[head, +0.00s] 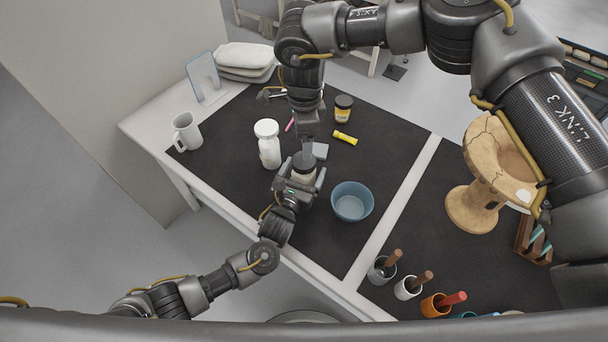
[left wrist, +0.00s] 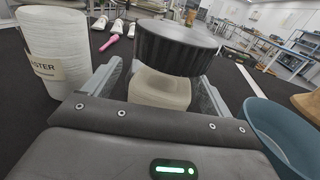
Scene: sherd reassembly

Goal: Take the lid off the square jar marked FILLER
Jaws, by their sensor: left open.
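A pale, squarish jar (left wrist: 160,88) with a wide black ribbed lid (left wrist: 176,46) stands close in front of my left gripper (left wrist: 163,85). It shows in the head view as a pale body (head: 303,177) under a dark top. The left fingers are open on either side of the jar body. The lid looks slightly tilted over the jar; I cannot tell whether it is seated or loose. No FILLER marking is visible. My right gripper (head: 307,138) hangs down above the jar in the head view; its fingertips are hard to make out.
A white bottle (head: 268,146), its label partly reading ASTER, stands left of the jar. A blue bowl (head: 352,202) is close on the right. A grey block (head: 320,151), yellow tube (head: 345,138) and dark-lidded jar (head: 343,108) lie behind. A white mug (head: 187,132) stands left.

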